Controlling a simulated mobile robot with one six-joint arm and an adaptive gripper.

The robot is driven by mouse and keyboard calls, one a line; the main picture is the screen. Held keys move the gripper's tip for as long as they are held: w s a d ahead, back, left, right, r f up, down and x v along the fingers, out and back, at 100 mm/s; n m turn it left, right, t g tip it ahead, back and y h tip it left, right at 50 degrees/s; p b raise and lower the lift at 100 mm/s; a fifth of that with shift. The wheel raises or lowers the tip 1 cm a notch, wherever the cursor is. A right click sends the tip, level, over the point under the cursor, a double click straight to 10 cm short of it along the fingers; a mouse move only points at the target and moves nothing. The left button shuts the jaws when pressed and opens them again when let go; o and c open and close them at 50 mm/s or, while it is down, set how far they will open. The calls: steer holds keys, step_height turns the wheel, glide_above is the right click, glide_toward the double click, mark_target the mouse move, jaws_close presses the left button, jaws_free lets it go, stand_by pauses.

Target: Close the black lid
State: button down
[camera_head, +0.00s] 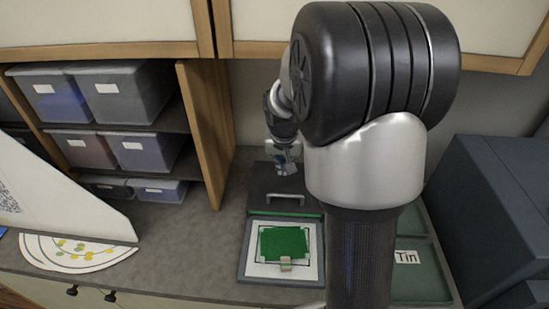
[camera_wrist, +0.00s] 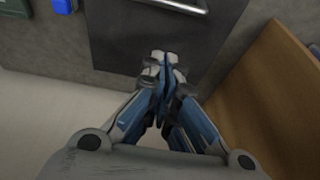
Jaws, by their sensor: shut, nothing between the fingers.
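The black lid (camera_head: 266,183) stands open at the back of a shallow grey box (camera_head: 243,270), with a metal handle (camera_head: 285,198) on its face. The lid also fills the upper middle of the wrist view (camera_wrist: 125,35), with its handle (camera_wrist: 185,6) at the top edge. The box lies uncovered, showing a white-framed green sheet (camera_head: 284,241) and a small beige block (camera_head: 286,266). My gripper (camera_head: 286,170) is shut and empty at the lid's far edge. In the wrist view its closed fingertips (camera_wrist: 164,62) overlap that edge. I cannot tell whether they touch it.
A wooden shelf with plastic bins (camera_head: 125,92) stands at the left; its side panel (camera_head: 207,130) is close to the lid. A green tray labelled Tin (camera_head: 420,285) and a dark grey cabinet (camera_head: 490,215) are at the right. Clear counter (camera_head: 185,245) lies left of the box.

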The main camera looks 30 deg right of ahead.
steer(key=b, duration=0.1)
glide_above(283, 183)
steer(key=s, duration=0.1)
steer(key=f, duration=0.5)
steer(key=a+f, duration=0.1)
steer(key=f, duration=0.1)
steer(key=shift+f, duration=0.25)
steer(key=s+a, duration=0.1)
steer(key=s+a+r, duration=0.1)
steer(key=shift+s, duration=0.4)
steer(key=shift+s+a, duration=0.15)
steer(key=shift+s, duration=0.1)
